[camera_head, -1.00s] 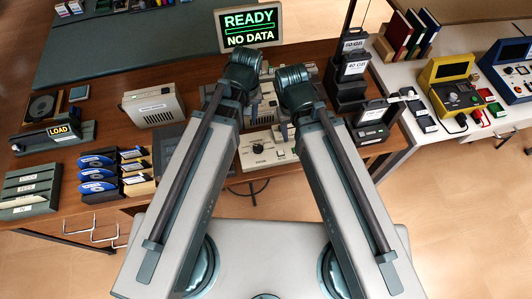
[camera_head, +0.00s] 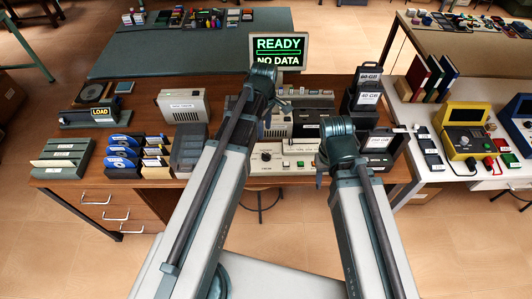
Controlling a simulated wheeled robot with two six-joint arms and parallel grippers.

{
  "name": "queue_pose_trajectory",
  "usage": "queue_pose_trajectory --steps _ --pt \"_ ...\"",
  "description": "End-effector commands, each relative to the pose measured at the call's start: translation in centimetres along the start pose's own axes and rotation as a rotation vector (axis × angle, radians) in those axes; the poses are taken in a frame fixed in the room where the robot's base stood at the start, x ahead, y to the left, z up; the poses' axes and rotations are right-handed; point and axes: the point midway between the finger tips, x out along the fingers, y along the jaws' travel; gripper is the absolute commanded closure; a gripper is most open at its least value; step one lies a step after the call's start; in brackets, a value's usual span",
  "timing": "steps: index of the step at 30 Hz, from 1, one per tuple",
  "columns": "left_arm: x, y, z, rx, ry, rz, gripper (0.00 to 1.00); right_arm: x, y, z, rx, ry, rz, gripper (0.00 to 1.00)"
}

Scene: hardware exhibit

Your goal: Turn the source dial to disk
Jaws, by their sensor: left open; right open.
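A pale control panel (camera_head: 284,166) sits at the front edge of the wooden desk, between my two arms. A small dark dial (camera_head: 265,156) shows on its left part; its label and pointer are too small to read. A monitor (camera_head: 279,50) behind shows READY and NO DATA. My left gripper (camera_head: 284,104) is open, beyond and above the panel in the picture, in front of the grey units. My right gripper (camera_head: 320,179) is open and mostly hidden by its own wrist, at the panel's right end. Neither visibly touches the dial.
Blue disks in holders (camera_head: 123,151), a dark bin (camera_head: 188,148) and a LOAD drive (camera_head: 91,117) stand on the left. Black cartridge boxes (camera_head: 366,95) and an open case (camera_head: 379,145) stand on the right. A yellow device (camera_head: 463,130) is on the white table.

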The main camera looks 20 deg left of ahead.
Motion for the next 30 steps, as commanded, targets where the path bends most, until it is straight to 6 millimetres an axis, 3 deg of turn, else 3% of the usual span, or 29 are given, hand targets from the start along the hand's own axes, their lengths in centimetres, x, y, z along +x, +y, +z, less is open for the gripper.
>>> queue_pose_trajectory --steps 8,30 --pt "2.7 0.0 0.0 0.002 0.000 0.000 0.51 2.7 -0.2 -0.1 0.001 0.000 0.000 0.50" --pt "12.8 0.0 0.0 0.003 0.000 0.001 0.51 12.8 -1.2 -0.7 0.002 0.000 0.000 0.50"
